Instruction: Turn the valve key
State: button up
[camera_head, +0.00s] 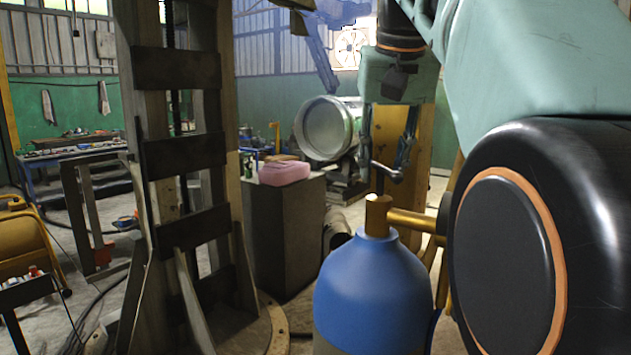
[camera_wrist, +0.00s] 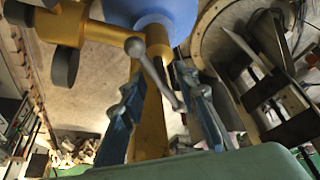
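A blue gas cylinder (camera_head: 372,285) stands upright at the lower centre, with a brass valve (camera_head: 377,215) on top. The grey metal valve key (camera_head: 385,172) sits above the valve, its bar with rounded ends lying across. In the wrist view the key (camera_wrist: 156,75) runs slantwise from a ball end down to the right, in front of the brass valve (camera_wrist: 157,42). My gripper (camera_head: 385,158) points down over the key. Its blue-grey fingers are apart, and the bar shows between them in the wrist view (camera_wrist: 160,80). Whether either finger touches the bar cannot be told.
A brass side fitting (camera_head: 415,219) runs right from the valve, close to my arm. A dark steel column frame (camera_head: 185,150) stands left. A grey block (camera_head: 285,230) with a pink bundle (camera_head: 284,173) stands behind, beside a metal drum (camera_head: 328,128). A workbench (camera_head: 75,160) is far left.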

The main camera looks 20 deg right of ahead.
jog(key=shift+x, duration=1.15)
